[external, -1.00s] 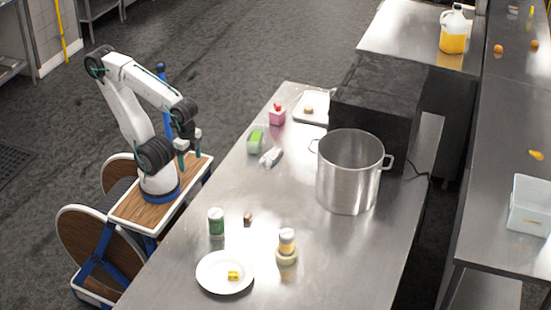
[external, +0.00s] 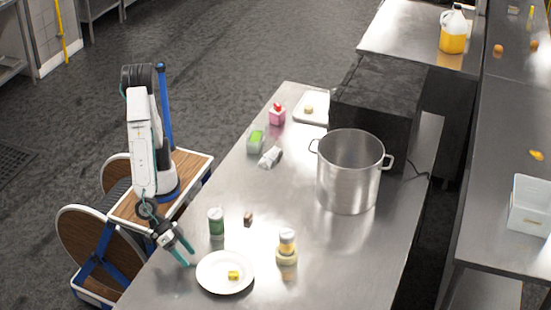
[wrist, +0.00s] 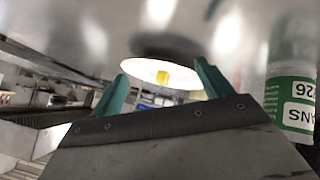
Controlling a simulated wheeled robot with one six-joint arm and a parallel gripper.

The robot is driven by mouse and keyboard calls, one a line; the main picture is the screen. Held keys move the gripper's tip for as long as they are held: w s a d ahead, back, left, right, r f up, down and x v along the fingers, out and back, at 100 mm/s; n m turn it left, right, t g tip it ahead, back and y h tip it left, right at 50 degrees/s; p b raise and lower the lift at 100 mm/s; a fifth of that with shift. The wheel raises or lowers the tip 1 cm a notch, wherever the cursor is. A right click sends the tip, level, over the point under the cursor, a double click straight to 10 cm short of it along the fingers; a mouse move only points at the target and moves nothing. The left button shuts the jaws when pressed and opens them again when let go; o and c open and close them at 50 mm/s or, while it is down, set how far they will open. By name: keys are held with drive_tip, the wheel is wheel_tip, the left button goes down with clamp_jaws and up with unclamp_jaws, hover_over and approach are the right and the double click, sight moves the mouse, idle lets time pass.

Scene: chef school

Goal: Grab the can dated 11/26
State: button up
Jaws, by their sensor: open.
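A green can with a white band (external: 216,224) stands upright on the steel table, above the plate. My gripper (external: 188,255) is open and empty, low near the table's left edge, left of the plate and below the can. In the wrist view its two green fingers (wrist: 160,88) are apart, with the can outside them to the right.
A white plate (external: 214,284) with a yellow piece (external: 233,275) lies close to my gripper. A large pot (external: 349,185) stands further back. The table between the can and pot is mostly clear.

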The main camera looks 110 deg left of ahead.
sight(216, 216)
drive_tip(key=a+n+y, duration=0.1)
drive_tip(key=a+y, duration=0.2)
drive_tip(key=a+n+y, duration=0.2)
drive_tip(key=a+y, duration=0.1)
drive_tip(key=a, duration=0.1)
drive_tip(key=shift+s+t, duration=0.2)
drive_tip(key=shift+t, duration=0.2)
drive_tip(key=s+a+r+n+g+y, duration=0.1)
drive_tip(key=s+a+r+n+y, duration=0.15)
drive_tip(key=a+r+y, duration=0.45)
drive_tip(key=shift+h, duration=0.7)
drive_tip(key=w+a+f, duration=0.5)
drive_tip(key=shift+a+f, duration=0.2)
drive_tip(key=shift+f, duration=0.05)
drive_tip(key=c, duration=1.3)
